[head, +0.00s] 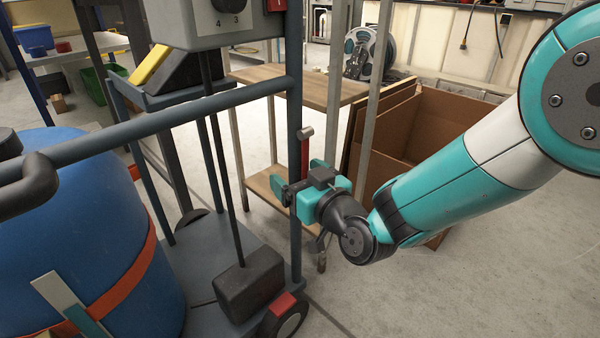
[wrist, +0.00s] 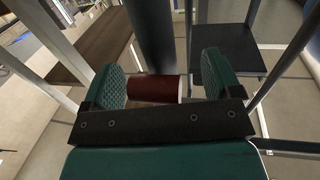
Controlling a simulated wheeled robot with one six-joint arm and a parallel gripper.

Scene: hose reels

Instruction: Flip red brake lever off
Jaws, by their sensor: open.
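The red brake lever (head: 305,155) stands upright beside the cart's blue-grey post in the head view, with a grey piece at its top. Its lower part is hidden behind my gripper (head: 285,192), which is at the post just below the visible red part. In the wrist view, a dark red cylinder (wrist: 155,89), apparently the lever, lies between the two green ribbed fingers of my gripper (wrist: 160,74). The fingers are open, with a gap visible at the right finger. Contact at the left finger is unclear. The dark post (wrist: 153,35) rises behind the cylinder.
The cart carries a strapped blue barrel (head: 75,215) and a grey control box (head: 220,22). A red block (head: 285,303) sits above its wheel. A wooden shelf stand (head: 330,90) and an open cardboard box (head: 450,125) stand close behind my arm. Floor is clear at lower right.

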